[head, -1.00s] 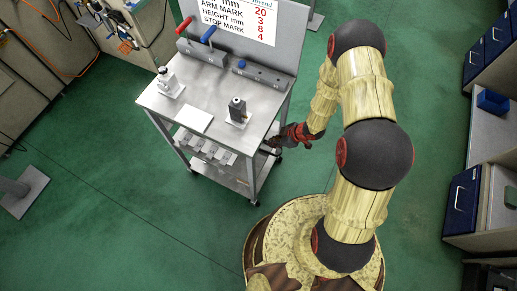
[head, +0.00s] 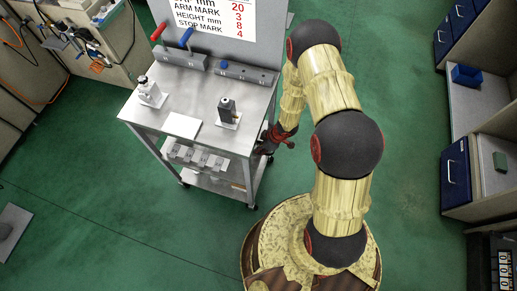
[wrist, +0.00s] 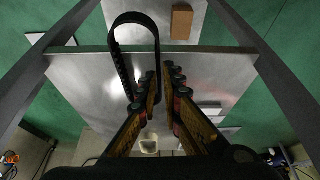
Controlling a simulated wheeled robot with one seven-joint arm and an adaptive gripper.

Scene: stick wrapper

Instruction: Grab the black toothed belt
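The black toothed belt (wrist: 118,62) is a loop in the wrist view, left of centre, with teeth on its inner face. It shows against a grey metal surface of the cart. My gripper (wrist: 162,78) is open, its two fingers apart. The belt's right strand appears in line with the gap between the fingertips; I cannot tell whether they touch it. In the head view my gripper (head: 270,138) is low at the right side of the cart (head: 215,130), under its top level. The belt cannot be made out there.
A brown block (wrist: 181,22) lies beyond the belt. Cart legs (wrist: 245,25) slant along both sides of the wrist view. The cart top holds a dark device (head: 227,110) and a white bottle-like device (head: 149,92).

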